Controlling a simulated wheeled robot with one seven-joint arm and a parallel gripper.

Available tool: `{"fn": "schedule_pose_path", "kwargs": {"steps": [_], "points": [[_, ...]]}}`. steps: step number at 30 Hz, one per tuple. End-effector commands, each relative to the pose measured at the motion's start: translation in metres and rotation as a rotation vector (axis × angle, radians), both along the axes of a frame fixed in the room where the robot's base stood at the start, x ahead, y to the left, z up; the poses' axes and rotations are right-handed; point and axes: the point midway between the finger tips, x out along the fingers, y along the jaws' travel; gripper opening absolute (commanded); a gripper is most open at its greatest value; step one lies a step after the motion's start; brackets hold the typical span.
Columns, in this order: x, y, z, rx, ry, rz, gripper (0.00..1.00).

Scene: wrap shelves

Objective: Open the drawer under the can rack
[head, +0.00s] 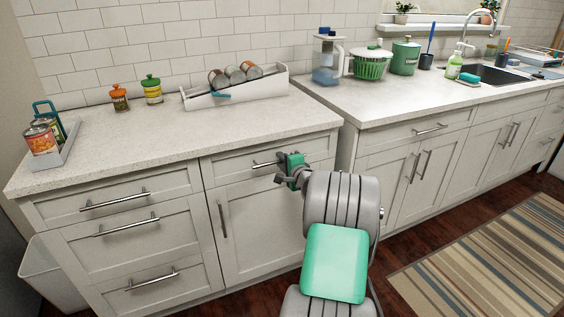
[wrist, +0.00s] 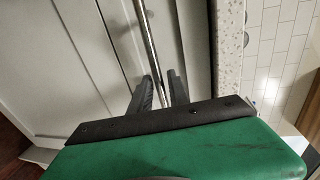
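The can rack (head: 240,91), a white sloped holder with several cans lying in it, stands on the left counter against the wall. Below it is a white drawer (head: 318,148) in the top row of the cabinet; its front looks flush with the cabinet. Its metal bar handle (head: 264,163) is partly hidden by my gripper (head: 283,165). In the wrist view the handle bar (wrist: 149,40) runs between the two dark fingers of my gripper (wrist: 161,82). The fingers look apart, one on each side of the bar. I cannot tell whether they touch it.
Three drawers (head: 125,225) sit to the left, and a door (head: 250,225) is below the drawer. A grey tray (head: 62,152) with cans and two jars (head: 152,90) stand on the counter. Wood floor (head: 395,250) and a striped rug (head: 490,265) lie to the right.

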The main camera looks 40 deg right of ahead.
Motion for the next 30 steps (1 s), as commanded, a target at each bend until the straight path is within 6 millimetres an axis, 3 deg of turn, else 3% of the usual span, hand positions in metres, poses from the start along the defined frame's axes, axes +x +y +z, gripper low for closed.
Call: {"fn": "schedule_pose_path", "kwargs": {"steps": [8, 30], "points": [[-0.0002, 0.0001, -0.0002, 0.0, 0.0, 0.0, 0.0], [-0.0004, 0.0001, -0.0006, 0.0, 0.001, 0.0, 0.0]]}}
